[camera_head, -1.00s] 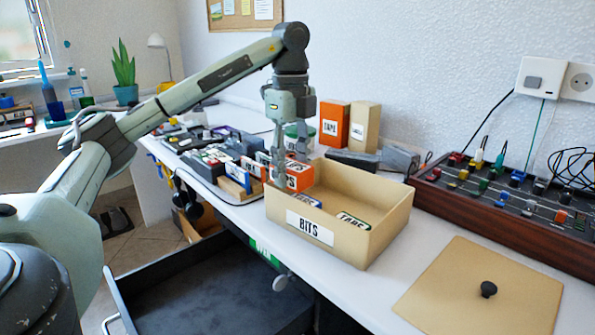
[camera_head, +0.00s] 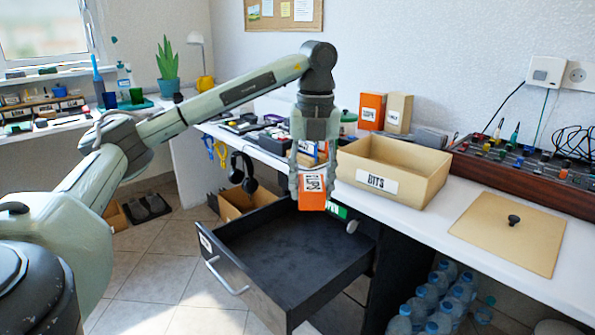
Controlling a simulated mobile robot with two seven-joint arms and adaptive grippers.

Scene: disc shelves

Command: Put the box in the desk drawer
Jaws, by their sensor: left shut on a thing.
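My left gripper (camera_head: 312,180) points downward and is shut on a small orange box (camera_head: 313,200) with a white label bearing dark lettering. It holds the box in the air, in front of the desk edge and above the back part of the drawer. The desk drawer (camera_head: 275,255) is pulled out, with a dark, bare floor and a bar handle on its front. My right gripper is not in view.
A tan open box labelled BITS (camera_head: 393,175) stands on the white desk, with a tan lid (camera_head: 508,235) to its right. A wooden-sided mixer (camera_head: 520,175) is behind. Water bottles (camera_head: 440,300) stand below the desk. Orange (camera_head: 371,110) and tan (camera_head: 398,113) boxes stand behind.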

